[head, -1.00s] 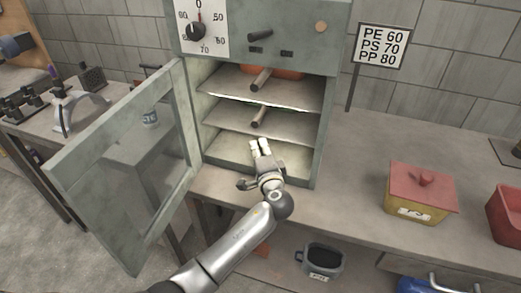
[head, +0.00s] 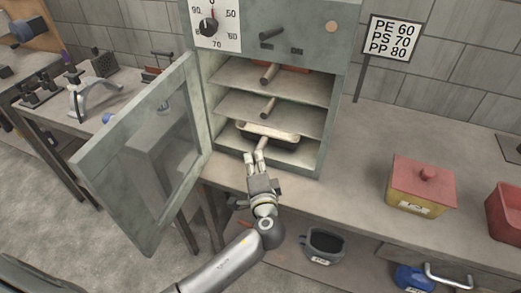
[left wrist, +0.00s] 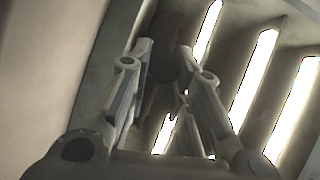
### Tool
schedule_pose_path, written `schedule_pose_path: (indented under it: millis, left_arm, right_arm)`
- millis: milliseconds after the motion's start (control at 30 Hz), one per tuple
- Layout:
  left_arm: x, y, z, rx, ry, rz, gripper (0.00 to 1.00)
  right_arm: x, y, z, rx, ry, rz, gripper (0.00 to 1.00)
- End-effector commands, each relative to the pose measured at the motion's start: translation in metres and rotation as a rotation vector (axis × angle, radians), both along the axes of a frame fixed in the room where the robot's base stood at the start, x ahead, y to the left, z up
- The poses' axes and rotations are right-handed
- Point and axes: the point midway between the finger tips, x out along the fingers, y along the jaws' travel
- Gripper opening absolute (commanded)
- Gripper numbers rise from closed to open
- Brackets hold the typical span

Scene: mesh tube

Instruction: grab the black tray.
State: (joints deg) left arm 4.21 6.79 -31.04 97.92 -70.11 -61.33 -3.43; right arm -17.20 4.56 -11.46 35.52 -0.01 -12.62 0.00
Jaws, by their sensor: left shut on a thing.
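The black tray (head: 243,134) is in the lowest compartment of the oven (head: 322,150). In the left wrist view my left gripper's fingers (left wrist: 166,48) stand either side of a dark, blurred shape; the exact contact is hard to see. My right gripper is not in view.
The oven door (head: 140,155) stands open on the left. Two shelves above have handles sticking out. A yellow box with a red lid (head: 422,185) and a red bin (head: 507,208) stand on the bench to the right. A grey container (head: 323,243) is below.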

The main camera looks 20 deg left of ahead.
Motion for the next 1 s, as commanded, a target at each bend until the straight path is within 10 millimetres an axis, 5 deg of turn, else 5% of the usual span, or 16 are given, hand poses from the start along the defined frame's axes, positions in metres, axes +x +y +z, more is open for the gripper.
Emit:
schedule_pose_path:
  millis: [1000]
  left_arm:
    - [-0.149, 0.005, 0.001, 0.0, -0.002, -0.001, 0.0]
  right_arm:
    - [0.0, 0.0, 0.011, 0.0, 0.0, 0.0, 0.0]
